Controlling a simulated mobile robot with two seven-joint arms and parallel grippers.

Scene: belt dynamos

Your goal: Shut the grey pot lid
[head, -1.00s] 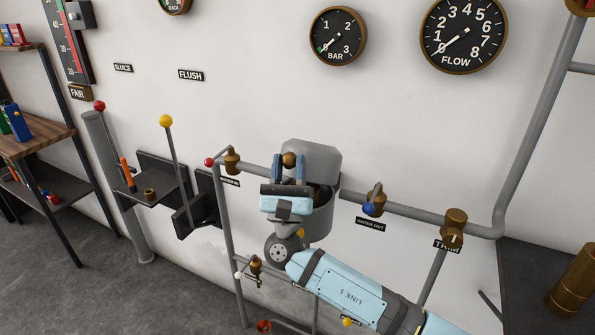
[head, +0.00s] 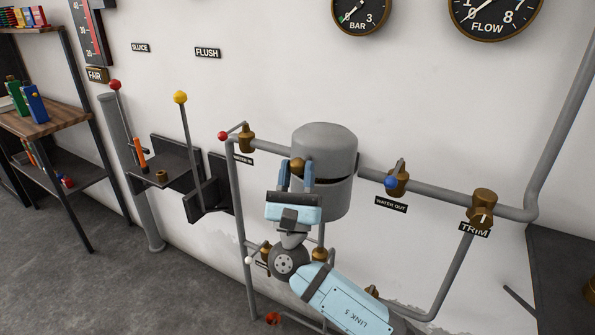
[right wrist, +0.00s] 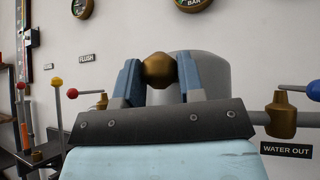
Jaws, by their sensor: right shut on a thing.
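The grey pot (head: 338,203) is a cylinder set in the grey pipe run on the wall. Its grey lid (head: 328,141) sits over the top, nearly level, with a dark gap still showing along the front rim. A brass knob (head: 298,163) is on the lid's front. My right gripper (head: 297,172) is shut on this knob, one blue finger on each side. The right wrist view shows the knob (right wrist: 158,70) between the fingers, with the grey lid (right wrist: 205,66) behind. My left gripper is not in view.
A brass valve with a red-tipped handle (head: 246,139) is left of the pot. A blue-tipped valve (head: 397,181) and a trim valve (head: 484,203) are right of it. Levers with yellow (head: 180,97) and red knobs stand further left. A shelf (head: 42,118) is at far left.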

